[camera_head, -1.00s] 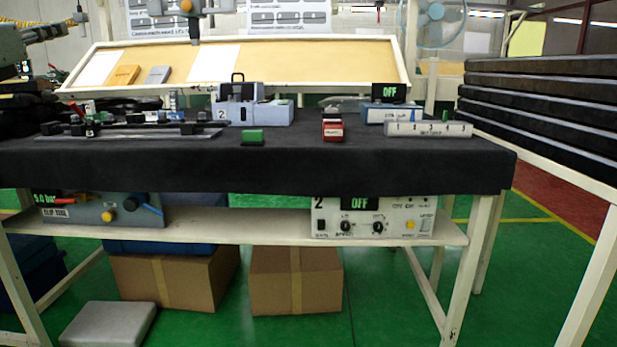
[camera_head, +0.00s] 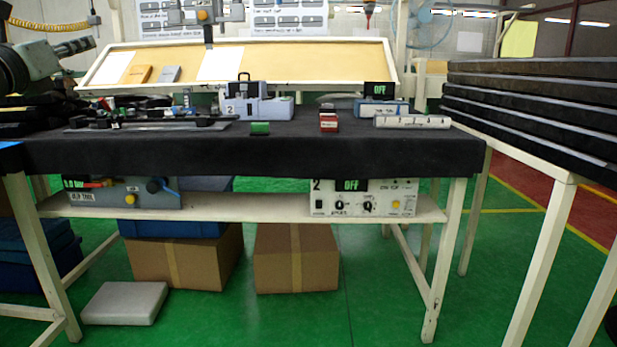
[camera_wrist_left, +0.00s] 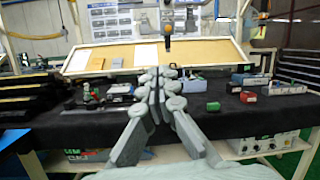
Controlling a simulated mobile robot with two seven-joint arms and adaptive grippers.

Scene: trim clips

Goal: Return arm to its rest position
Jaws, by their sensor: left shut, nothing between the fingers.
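My left arm (camera_head: 35,68) comes in at the upper left of the head view, raised above the left end of the black-covered table (camera_head: 300,158). In the left wrist view, my left gripper (camera_wrist_left: 158,74) has its grey fingers together in the middle, with nothing between them. It is held in front of the table, and its fingers hide part of the tabletop items behind. My right gripper does not show in either view.
On the table are a blue-grey device (camera_head: 262,107), a green block (camera_head: 260,129), a red block (camera_head: 328,122) and a white labelled bar (camera_head: 412,121). A stack of black panels (camera_head: 540,110) stands at the right. Green floor is clear in front.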

